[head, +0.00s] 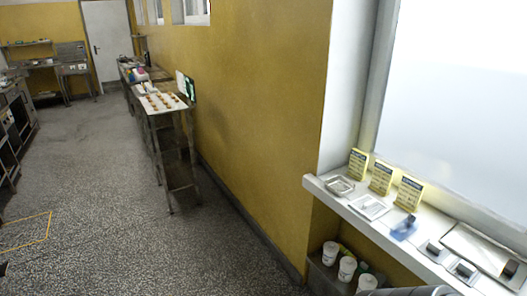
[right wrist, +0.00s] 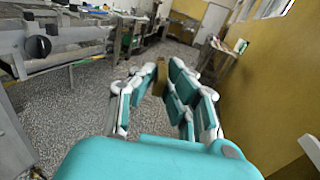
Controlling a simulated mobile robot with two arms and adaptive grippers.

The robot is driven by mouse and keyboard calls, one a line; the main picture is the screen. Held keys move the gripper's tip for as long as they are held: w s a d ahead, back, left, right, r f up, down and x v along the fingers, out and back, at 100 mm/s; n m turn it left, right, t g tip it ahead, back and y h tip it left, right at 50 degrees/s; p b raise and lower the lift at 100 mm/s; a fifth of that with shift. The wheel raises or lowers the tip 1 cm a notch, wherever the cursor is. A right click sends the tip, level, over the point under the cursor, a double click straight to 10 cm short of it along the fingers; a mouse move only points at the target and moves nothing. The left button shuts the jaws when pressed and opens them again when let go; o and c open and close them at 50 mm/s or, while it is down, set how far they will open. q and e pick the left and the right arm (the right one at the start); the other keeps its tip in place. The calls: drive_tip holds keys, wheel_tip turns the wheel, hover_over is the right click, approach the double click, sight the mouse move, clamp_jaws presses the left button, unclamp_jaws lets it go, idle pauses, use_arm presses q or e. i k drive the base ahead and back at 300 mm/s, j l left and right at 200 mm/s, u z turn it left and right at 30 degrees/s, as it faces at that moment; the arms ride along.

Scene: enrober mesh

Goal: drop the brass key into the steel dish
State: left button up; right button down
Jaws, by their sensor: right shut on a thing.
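My right gripper (right wrist: 162,82) shows in the right wrist view, with its teal and white fingers closed around a small brown-gold piece (right wrist: 160,77). This looks like the brass key, but the fingers hide most of it. In the head view, a small metal dish (head: 340,186) sits at the left end of the white window sill, with a paler square dish (head: 370,207) to its right. I cannot tell for certain which is the steel dish. The gripper is over open floor in its own view, with no dish beneath it. My left gripper is not in view.
The sill (head: 320,190) also holds several yellow cards (head: 381,179), a blue item (head: 404,228) and a larger tray (head: 466,240). White tubs (head: 347,267) stand below it. A narrow table (head: 158,108) stands along the yellow wall. The speckled floor (head: 110,200) is clear.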

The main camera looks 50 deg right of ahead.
sight(344, 189)
drive_tip(key=z, duration=2.25)
drive_tip(key=i+j+z, duration=0.3)
drive_tip(key=i+j, duration=1.3)
drive_tip(key=i, duration=0.05)
